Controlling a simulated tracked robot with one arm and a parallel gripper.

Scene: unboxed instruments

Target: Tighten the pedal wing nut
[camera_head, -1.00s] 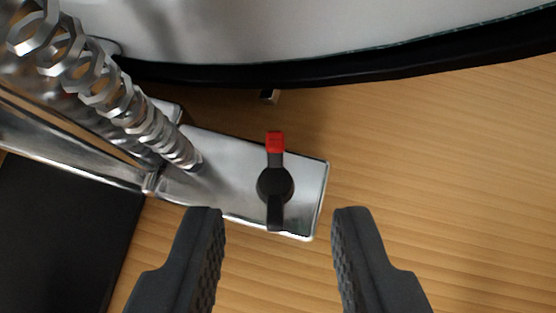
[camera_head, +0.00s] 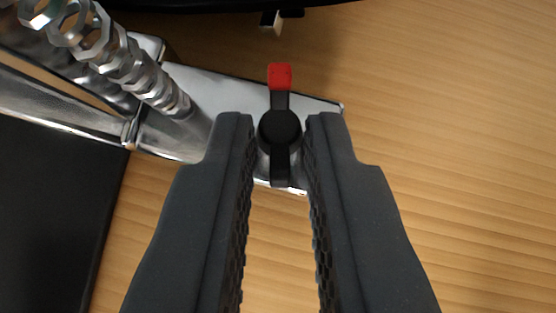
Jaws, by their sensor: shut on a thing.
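The pedal wing nut (camera_head: 280,133) is black with a round hub and two wings. Its far wing has a red tip and points up in the picture; its near wing points down, between the fingers. It sits on a shiny metal plate (camera_head: 320,116) of the pedal. My gripper (camera_head: 280,122) is shut on the wing nut, with one dark textured finger on each side of the hub. The fingers hide part of the plate on both sides.
A metal coil spring (camera_head: 120,65) and a metal bar (camera_head: 60,98) stand at the upper left. A black flat part (camera_head: 50,210) lies at the left. A dark rim (camera_head: 210,5) with a small metal bracket (camera_head: 275,22) is at the top. The wooden floor (camera_head: 450,130) at the right is clear.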

